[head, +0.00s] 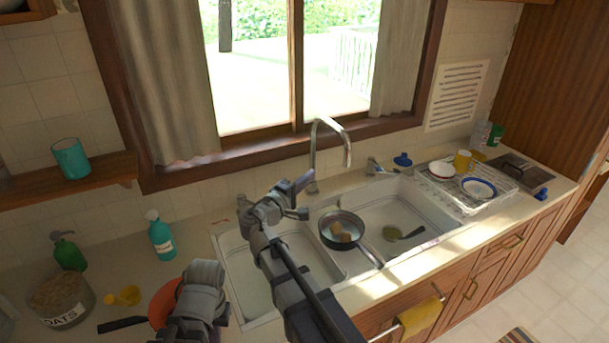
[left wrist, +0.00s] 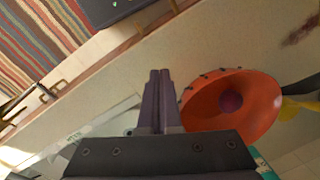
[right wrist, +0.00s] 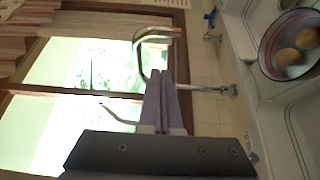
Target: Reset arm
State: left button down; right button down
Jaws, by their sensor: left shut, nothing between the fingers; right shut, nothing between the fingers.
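My right gripper (head: 297,198) is raised over the divider side of the sink, in front of the faucet (head: 331,140). In the right wrist view its fingers (right wrist: 161,100) are together and empty, pointing toward the window and faucet. My left arm comes in at the bottom of the head view, over the counter by an orange bowl (head: 165,300); its fingertips are hidden there. In the left wrist view the left gripper's fingers (left wrist: 159,100) are together and empty, beside the orange bowl (left wrist: 262,112), which holds a round dark item.
A pan (head: 341,229) with brown food sits at the double sink (head: 395,208). A dish rack (head: 460,198) stands to the right. A towel (head: 420,316) hangs in front.

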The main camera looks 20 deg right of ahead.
jog(key=shift+s+d+f, duration=0.1)
jog(key=s+a+f+m+g+y, duration=0.35)
jog(key=s+f, duration=0.35)
jog(key=f, duration=0.3)
jog(key=s+a+f+g+y, duration=0.2)
jog(key=s+a+f+y, duration=0.1)
jog(key=s+a+f, duration=0.1)
jog(key=s+a+f+g+y, duration=0.3)
jog(key=s+a+f, duration=0.1)
jog(key=s+a, duration=0.3)
jog(key=s+a+f+g+y, duration=0.2)
jog(key=s+a+f+y, duration=0.1)
jog(key=s+a+y, duration=0.1)
jog(key=shift+s+a+f, duration=0.2)
jog(key=shift+s+a, duration=0.15)
jog(key=shift+s, duration=0.3)
jog(key=shift+s+a+f, duration=0.2)
jog(key=shift+s+a, duration=0.15)
jog(key=shift+s, duration=0.3)
